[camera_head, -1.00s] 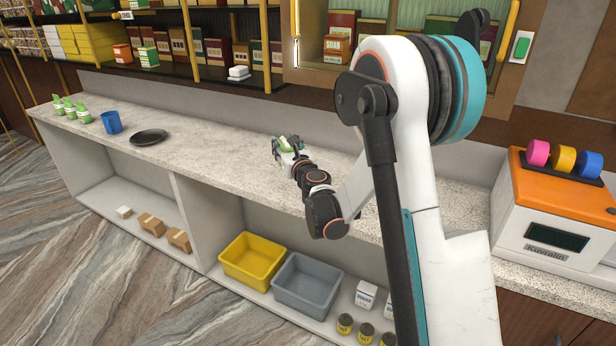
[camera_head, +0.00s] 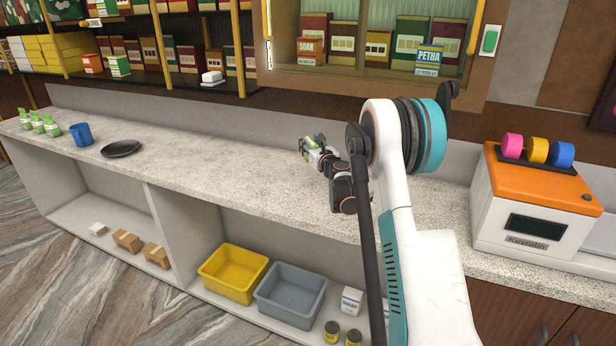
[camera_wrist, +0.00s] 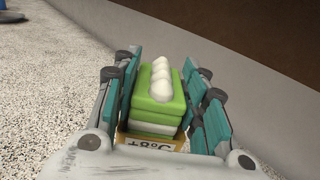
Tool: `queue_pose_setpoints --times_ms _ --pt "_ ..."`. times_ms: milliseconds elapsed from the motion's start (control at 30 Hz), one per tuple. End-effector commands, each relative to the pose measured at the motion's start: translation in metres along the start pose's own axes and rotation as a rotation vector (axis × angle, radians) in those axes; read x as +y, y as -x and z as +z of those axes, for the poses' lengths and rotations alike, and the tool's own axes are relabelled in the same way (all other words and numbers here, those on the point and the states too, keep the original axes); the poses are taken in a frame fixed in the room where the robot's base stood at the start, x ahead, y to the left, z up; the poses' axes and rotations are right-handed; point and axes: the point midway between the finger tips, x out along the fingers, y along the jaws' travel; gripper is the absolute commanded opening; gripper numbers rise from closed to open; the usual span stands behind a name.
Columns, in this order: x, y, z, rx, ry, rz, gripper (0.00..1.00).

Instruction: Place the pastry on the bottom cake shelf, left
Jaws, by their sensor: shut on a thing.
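My gripper (camera_head: 309,146) is above the speckled counter (camera_head: 235,165), near the back wall. It is shut on a green layered pastry (camera_wrist: 158,100) with white cream dollops on top, which sits upright between the teal finger pads in the wrist view. A small tan tag with "+8°C" shows at the pastry's near base in the wrist view. Several similar green pastries (camera_head: 38,122) stand at the far left end of the counter. No shelf is clearly marked as the cake shelf; wall shelves (camera_head: 150,84) with boxes hang above the counter.
A blue mug (camera_head: 80,134) and a dark plate (camera_head: 121,149) stand left on the counter. Below are a yellow bin (camera_head: 232,272), a grey bin (camera_head: 290,295) and small boxes. The counter's middle is clear.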

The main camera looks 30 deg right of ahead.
Motion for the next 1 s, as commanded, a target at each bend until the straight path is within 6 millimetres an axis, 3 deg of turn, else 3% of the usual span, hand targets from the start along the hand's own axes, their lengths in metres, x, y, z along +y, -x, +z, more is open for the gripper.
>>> queue_pose_setpoints --times_ms 100,233,533,800,1000 --pt "0.000 0.000 -0.033 0.000 0.000 0.000 0.11" --pt "0.000 0.000 -0.056 0.000 0.000 0.000 0.11" --pt "0.000 0.000 -0.076 0.000 0.000 0.000 0.11" --pt "0.001 0.000 -0.111 0.000 0.000 0.000 0.11" --pt "0.001 0.000 -0.111 0.000 0.000 0.000 0.11"
